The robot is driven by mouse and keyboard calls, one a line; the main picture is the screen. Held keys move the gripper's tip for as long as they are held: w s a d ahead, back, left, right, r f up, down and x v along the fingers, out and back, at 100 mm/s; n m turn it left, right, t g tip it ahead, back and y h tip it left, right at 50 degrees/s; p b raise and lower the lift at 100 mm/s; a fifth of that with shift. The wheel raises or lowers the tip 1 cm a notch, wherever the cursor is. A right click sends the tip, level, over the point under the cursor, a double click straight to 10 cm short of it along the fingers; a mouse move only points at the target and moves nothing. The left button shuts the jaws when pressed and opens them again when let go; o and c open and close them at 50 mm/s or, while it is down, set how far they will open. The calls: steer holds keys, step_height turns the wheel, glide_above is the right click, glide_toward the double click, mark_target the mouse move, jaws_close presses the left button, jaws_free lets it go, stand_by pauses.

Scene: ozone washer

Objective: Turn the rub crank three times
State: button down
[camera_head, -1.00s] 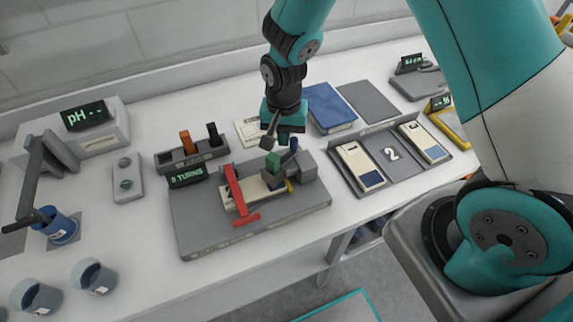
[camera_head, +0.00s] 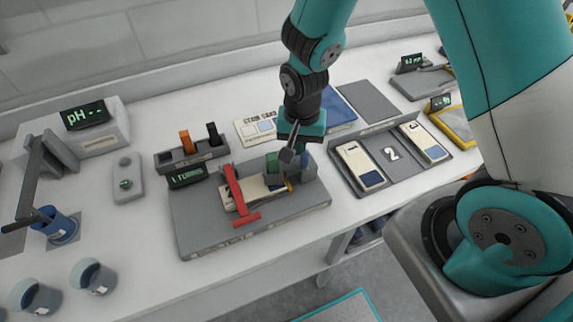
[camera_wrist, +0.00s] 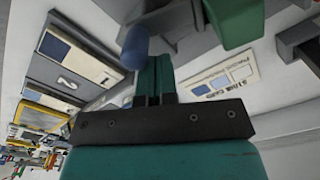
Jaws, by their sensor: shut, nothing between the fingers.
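The rub tester is a grey base (camera_head: 205,232) with a red clamp frame (camera_head: 235,190), a pale strip and a green block (camera_head: 272,162). My gripper (camera_head: 290,156) is shut and empty, low over the right end of the tester beside the green block. In the wrist view my closed fingers (camera_wrist: 155,75) point at the crank's blue knob (camera_wrist: 135,47), which is at or just beyond the fingertips; I cannot tell if they touch. The green block (camera_wrist: 235,20) is to the right there. The crank arm is mostly hidden by my gripper in the head view. The counter display (camera_head: 187,176) appears to read 1 TURNS.
A marker rack (camera_head: 190,156) stands behind the tester's left side. A numbered tray (camera_head: 368,182) with cards is close on the right. A pH meter (camera_head: 95,125) and beakers (camera_head: 37,297) are at left.

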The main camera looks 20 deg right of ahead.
steer(key=shift+s, duration=0.1)
steer(key=shift+s, duration=1.15)
steer(key=shift+s+a, duration=0.3)
steer(key=shift+s, duration=0.25)
steer(key=shift+s+a, duration=0.25)
steer(key=shift+s, duration=0.3)
steer(key=shift+s+a, duration=0.8)
steer(key=shift+s, duration=0.1)
